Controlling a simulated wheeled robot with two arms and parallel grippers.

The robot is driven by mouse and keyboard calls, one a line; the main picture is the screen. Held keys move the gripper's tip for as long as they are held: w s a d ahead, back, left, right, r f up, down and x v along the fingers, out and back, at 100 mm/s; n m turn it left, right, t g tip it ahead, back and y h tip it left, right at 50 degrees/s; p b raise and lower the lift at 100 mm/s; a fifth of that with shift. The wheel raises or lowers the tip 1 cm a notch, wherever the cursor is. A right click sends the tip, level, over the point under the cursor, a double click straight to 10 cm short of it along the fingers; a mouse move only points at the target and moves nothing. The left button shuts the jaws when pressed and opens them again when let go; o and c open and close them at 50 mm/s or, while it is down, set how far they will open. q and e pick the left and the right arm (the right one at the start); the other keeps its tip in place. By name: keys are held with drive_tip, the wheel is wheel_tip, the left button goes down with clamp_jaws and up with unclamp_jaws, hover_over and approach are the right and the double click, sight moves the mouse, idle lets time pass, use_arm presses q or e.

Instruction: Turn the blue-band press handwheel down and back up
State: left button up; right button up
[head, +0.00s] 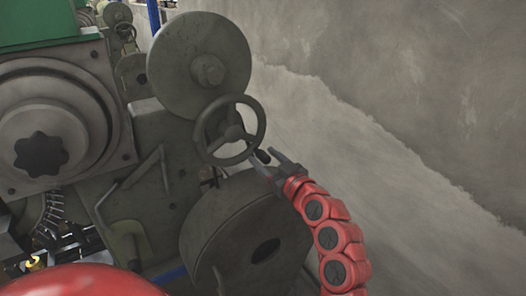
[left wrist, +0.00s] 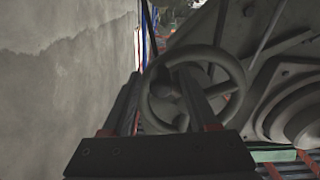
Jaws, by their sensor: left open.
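The grey press handwheel (head: 231,104) has a round rim with spokes and stands at the front of the large grey-green press (head: 160,160). A blue strip (head: 170,274) shows low on this press. My left gripper (head: 268,163) is open at the lower right of the wheel, close to its rim, beside a small dark knob (head: 262,156). In the left wrist view the handwheel (left wrist: 228,63) is ahead of my open fingers (left wrist: 160,80). Part of its rim appears between them; contact cannot be told. My right gripper is not in view.
A big round disc (head: 180,65) is above the handwheel and a heavy drum (head: 225,225) is below it. A concrete wall (head: 400,70) and bare floor (head: 430,220) lie to the right. Another machine (head: 122,30) with a wheel stands farther back.

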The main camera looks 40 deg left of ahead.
use_arm(q)
drive_tip(key=shift+w+a, duration=0.25)
drive_tip(key=shift+a, duration=0.35)
clamp_jaws()
idle(1.1)
